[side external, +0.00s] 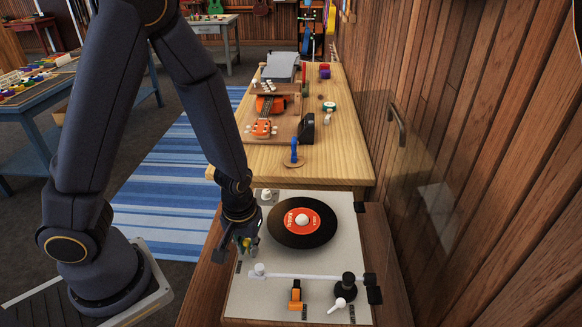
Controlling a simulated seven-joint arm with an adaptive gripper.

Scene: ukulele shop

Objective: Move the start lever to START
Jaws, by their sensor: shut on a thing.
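A record player with a pale grey deck (245,300) stands in the foreground, with a black record (285,235) with an orange-red label lying on its platter. My gripper (247,244) is low over the deck's left edge, left of the record. It is shut on a small yellow-green piece, which seems to be the start lever (247,242). The fingers hide most of this piece, so its exact position cannot be told. A small dark label plate (238,267) is on the deck just below the gripper; its writing is too small to read.
A white tonearm (305,276) crosses the deck's front. Before it are an orange lever (295,293) and a white-tipped lever (337,305). A wooden bench (240,160) with a ukulele (265,115) and tools stands behind. A wood-panelled wall (465,140) is at the right.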

